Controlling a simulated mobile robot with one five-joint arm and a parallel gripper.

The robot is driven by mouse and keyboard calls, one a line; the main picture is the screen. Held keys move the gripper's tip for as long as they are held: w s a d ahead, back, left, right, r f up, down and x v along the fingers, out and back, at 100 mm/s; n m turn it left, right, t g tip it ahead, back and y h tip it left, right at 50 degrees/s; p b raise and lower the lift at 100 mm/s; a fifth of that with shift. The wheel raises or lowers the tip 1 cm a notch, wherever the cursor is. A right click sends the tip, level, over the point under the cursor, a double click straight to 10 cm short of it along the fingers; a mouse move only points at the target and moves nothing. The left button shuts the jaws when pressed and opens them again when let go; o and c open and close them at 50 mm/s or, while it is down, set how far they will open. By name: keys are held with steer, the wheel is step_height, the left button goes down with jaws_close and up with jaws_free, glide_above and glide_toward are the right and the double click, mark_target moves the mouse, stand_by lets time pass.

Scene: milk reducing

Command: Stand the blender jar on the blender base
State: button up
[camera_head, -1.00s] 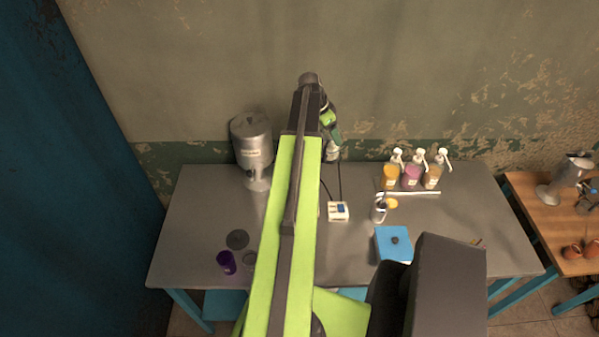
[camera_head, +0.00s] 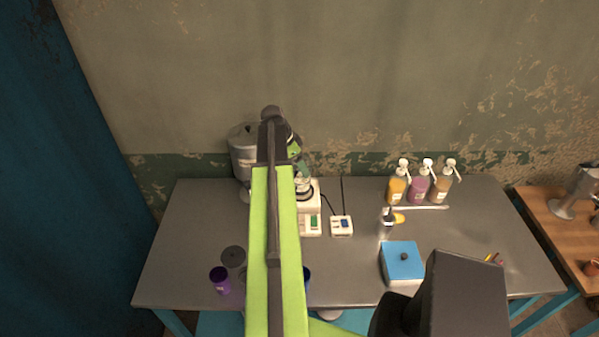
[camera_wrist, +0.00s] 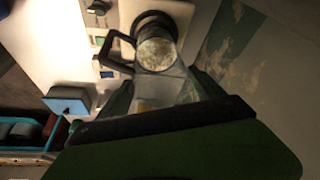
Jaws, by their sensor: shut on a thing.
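The clear blender jar (camera_head: 304,184) is upright or nearly so at the end of my arm, over the white blender base (camera_head: 311,222) on the grey table. My gripper (camera_head: 299,166) is shut on the jar. In the wrist view the jar (camera_wrist: 158,55) with its dark handle sits between the green fingers of my gripper (camera_wrist: 165,92). Its dark collar is over the pale top of the base (camera_wrist: 112,48). I cannot tell whether the jar touches the base. My arm hides part of the base's left side.
A metal dispenser (camera_head: 243,158) stands close to the left of my gripper. A white switch box (camera_head: 342,226) is right of the base. Several pump bottles (camera_head: 418,188), a blue box (camera_head: 402,262) and a purple cup (camera_head: 220,281) are also on the table.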

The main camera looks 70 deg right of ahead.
step_height(320, 180, down, 2)
steer(key=shift+f+b, duration=0.2)
steer(key=shift+b, duration=0.25)
steer(key=shift+r, duration=0.2)
steer(key=shift+f, duration=0.15)
steer(key=o, duration=2.1)
steer(key=p+v, duration=1.1)
steer(key=v, duration=0.1)
